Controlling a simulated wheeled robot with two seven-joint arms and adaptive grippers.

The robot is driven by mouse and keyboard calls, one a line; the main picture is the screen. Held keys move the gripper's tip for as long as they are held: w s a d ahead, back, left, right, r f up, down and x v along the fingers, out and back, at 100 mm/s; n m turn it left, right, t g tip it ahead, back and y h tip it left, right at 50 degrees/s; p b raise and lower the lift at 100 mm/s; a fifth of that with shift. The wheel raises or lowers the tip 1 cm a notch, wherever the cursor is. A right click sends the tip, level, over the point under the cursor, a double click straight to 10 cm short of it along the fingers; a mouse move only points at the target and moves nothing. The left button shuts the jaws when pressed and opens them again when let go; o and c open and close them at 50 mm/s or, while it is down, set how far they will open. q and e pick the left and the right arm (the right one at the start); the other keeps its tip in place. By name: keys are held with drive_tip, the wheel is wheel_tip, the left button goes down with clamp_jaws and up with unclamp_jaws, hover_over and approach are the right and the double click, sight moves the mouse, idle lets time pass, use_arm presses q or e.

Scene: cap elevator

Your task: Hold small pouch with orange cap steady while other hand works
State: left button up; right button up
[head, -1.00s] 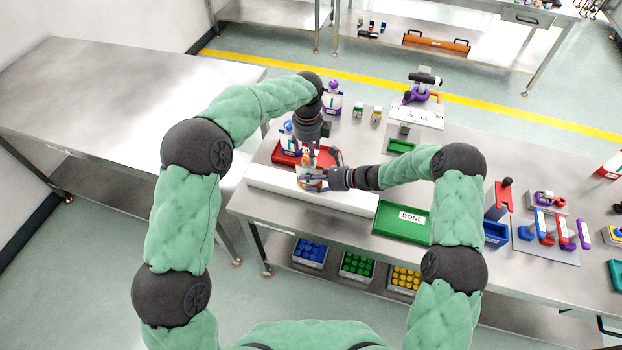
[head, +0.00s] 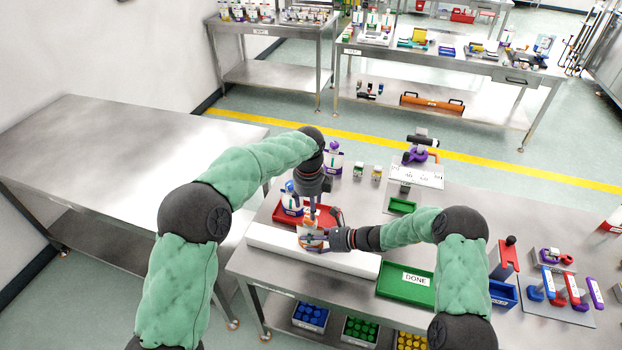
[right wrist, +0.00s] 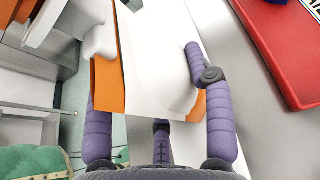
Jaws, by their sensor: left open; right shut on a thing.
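The small pouch (head: 308,241) is white with orange parts and is held above the long white block at the near edge of the table. My right gripper (head: 318,239) comes in from the right and is shut on it. In the right wrist view, the white and orange pouch (right wrist: 155,60) lies between the purple fingers of my right gripper (right wrist: 165,95). The orange cap (head: 309,220) shows small at the pouch's top. My left gripper (head: 311,215) points down, open, right over the cap. Whether its fingers touch the cap is too small to tell.
A red tray (head: 333,217) with another pouch (head: 291,200) is just behind the grippers. The white block (head: 270,240) runs beneath. A green DONE tray (head: 405,287) is to the right. A purple-capped pouch (head: 333,160) stands farther back.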

drive_tip(key=o, duration=1.3)
drive_tip(key=shift+o, duration=0.2)
drive_tip(key=shift+d, duration=0.1)
drive_tip(key=v, duration=1.1)
drive_tip(key=shift+s+d+r, duration=0.15)
drive_tip(key=shift+d+r, duration=0.05)
drive_tip(key=shift+d, duration=0.1)
